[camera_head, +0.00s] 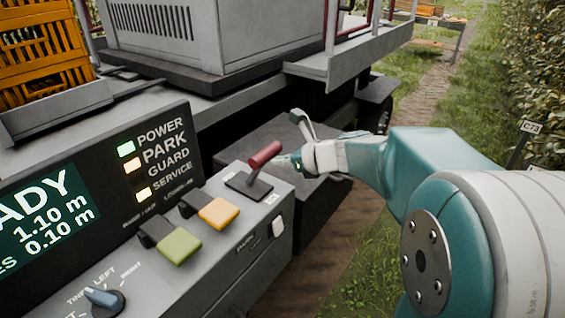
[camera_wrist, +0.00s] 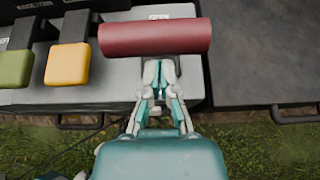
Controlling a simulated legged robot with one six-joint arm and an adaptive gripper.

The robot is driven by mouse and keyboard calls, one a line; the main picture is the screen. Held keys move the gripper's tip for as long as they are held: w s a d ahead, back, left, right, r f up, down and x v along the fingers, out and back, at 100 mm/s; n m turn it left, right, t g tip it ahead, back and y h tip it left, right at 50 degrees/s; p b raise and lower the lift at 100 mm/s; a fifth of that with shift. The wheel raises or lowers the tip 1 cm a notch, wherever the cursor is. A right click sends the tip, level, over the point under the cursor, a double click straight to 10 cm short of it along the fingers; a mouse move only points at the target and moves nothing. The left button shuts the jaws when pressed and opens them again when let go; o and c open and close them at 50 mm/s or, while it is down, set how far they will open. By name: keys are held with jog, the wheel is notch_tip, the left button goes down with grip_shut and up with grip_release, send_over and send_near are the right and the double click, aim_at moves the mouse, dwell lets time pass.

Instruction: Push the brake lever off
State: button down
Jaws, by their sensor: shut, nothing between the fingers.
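The brake lever (camera_head: 264,156) has a red cylindrical grip on a short stalk and stands in a dark slot plate on the grey control console (camera_head: 262,221). In the head view its grip slants up to the right. In the wrist view the red grip (camera_wrist: 155,37) lies across the picture just beyond my fingertips. My gripper (camera_head: 291,161) is shut and empty, right beside the lever on its right side. In the wrist view my gripper (camera_wrist: 158,68) points at the lever's middle, its tips close under the grip. I cannot tell whether they touch.
A green button (camera_head: 179,246) and a yellow button (camera_head: 218,213) sit left of the lever. A display panel (camera_head: 90,195) shows lit POWER, PARK and SERVICE lamps. A rotary knob (camera_head: 103,299) is at the front. Orange crates (camera_head: 40,55) stand behind. Grass and a dirt path lie right.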

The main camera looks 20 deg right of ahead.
aim_at(269, 150)
jog(key=shift+w+a+r+g, duration=0.2)
jog(key=shift+w+r+g, duration=0.1)
jog(key=shift+r+g, duration=0.1)
jog(key=shift+w+a+r+g+h, duration=0.5)
jog(key=shift+w+a+r+h, duration=0.15)
jog(key=shift+w, duration=0.1)
jog(key=w+g, duration=0.1)
jog(key=w+a+r+g+h, duration=0.1)
jog(key=w+a+h, duration=0.1)
jog(key=shift+w+a+r+g, duration=0.25)
jog(key=shift+w+r+g, duration=0.05)
jog(key=shift+g, duration=0.1)
jog(key=w+a, duration=0.4)
jog(key=w, duration=0.2)
jog(key=shift+a+f, duration=0.2)
jog(key=shift+a, duration=0.2)
jog(key=shift+w+f, duration=0.1)
jog(key=shift+w, duration=0.05)
